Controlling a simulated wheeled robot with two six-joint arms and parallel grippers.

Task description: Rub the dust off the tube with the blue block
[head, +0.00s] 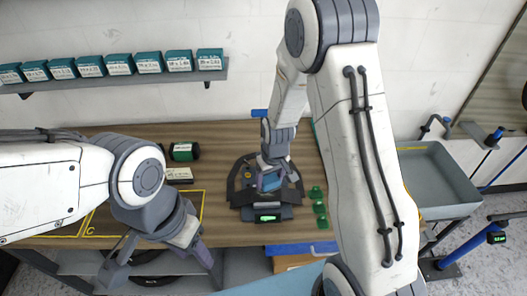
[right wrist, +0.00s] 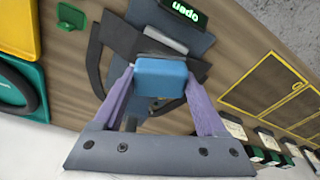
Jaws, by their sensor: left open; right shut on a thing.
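My right gripper (head: 270,182) is shut on the blue block (right wrist: 161,77), over a black stand with a lit green display (head: 267,218). A dark flat strip across this stand, seen in the right wrist view (right wrist: 112,38), looks like the tube. A lighter grey patch (right wrist: 166,40) lies on it just beyond the block. I cannot tell whether the block touches the strip. Black curved arms (right wrist: 95,65) spread from the stand on both sides. My left gripper (head: 160,270) is open and empty at the table's front left edge.
Several small green pieces (head: 319,207) lie right of the stand. A green-and-black roll (head: 184,151) and a white card (head: 178,174) lie behind my left arm, near yellow-outlined areas. A wall shelf (head: 120,77) holds teal boxes. A grey tray (head: 440,175) is at the right.

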